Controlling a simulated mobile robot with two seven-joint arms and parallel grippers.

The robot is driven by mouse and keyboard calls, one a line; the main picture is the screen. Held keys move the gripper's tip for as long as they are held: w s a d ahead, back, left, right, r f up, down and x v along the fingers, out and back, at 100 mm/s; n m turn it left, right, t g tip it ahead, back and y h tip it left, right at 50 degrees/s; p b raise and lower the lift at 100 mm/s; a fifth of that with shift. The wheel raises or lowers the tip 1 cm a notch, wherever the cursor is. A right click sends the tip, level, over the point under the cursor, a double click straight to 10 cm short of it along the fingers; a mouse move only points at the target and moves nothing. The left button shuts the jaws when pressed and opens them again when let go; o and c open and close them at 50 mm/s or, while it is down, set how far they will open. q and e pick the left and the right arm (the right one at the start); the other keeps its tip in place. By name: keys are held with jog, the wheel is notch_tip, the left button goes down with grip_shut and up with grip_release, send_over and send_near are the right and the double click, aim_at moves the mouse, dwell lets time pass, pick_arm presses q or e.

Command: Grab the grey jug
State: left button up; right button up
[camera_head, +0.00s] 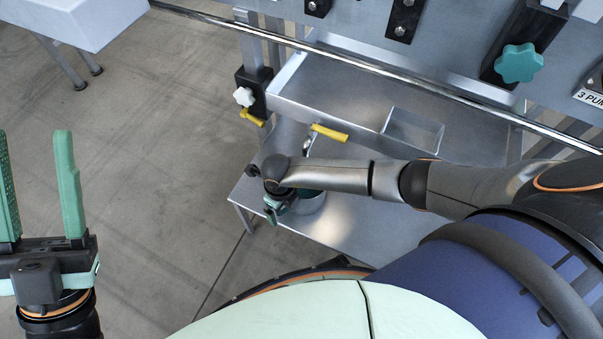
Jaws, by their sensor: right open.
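The lower shelf (345,222) is bare to the right of the jug. Above it is a metal tray (340,88) with a yellow handle (330,132) and a small box compartment (413,130). A rail (400,78) crosses the machine front. Open floor lies to the left.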

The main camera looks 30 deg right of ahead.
jog(key=shift+c, duration=0.3)
grip_shut()
dwell(0.6)
